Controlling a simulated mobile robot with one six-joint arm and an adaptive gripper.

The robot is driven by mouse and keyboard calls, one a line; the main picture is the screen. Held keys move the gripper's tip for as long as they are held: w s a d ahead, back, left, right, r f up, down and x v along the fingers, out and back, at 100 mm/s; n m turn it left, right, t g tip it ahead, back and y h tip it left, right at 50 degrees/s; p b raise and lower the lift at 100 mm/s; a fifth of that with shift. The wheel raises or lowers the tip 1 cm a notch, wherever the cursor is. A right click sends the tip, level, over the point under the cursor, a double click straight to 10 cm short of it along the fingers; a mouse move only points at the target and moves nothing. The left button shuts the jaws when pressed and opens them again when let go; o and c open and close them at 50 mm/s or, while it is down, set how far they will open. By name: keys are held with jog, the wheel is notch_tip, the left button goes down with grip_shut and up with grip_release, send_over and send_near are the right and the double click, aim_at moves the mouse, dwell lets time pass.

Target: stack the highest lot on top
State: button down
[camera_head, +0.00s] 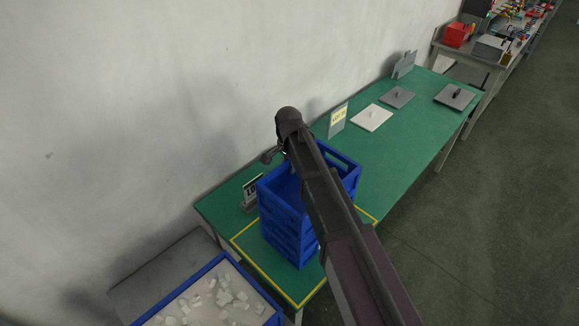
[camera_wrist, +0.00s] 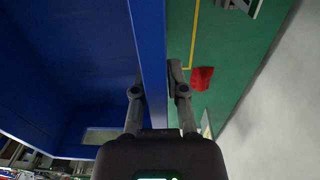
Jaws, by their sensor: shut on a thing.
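A stack of blue crates (camera_head: 281,232) stands at the near end of the green table, inside a yellow line. My gripper (camera_wrist: 156,85) is shut on the thin wall of a blue crate (camera_wrist: 70,60), with one finger on each side of the wall. In the head view, the top blue crate (camera_head: 347,160) is partly hidden behind my arm, and the fingertips are hard to make out. I cannot tell whether the held crate touches those below.
The green table (camera_head: 405,150) has free room to the right of the stack. A white plate (camera_head: 371,118) and grey plates (camera_head: 398,97) lie farther along. A blue-rimmed bin (camera_head: 262,297) of white pieces stands at the near left. A red patch (camera_wrist: 202,78) shows beside the gripper.

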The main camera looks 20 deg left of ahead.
jog(key=shift+f, duration=0.15)
jog(key=c, duration=0.6)
grip_release()
jog(key=shift+r, duration=0.2)
jog(key=shift+a+r+p, duration=0.1)
jog(key=shift+r+p, duration=3.45)
jog(key=shift+p, duration=0.1)
jog(key=shift+r, duration=0.15)
jog(key=shift+r+p, duration=1.9)
jog(key=shift+p, duration=0.15)
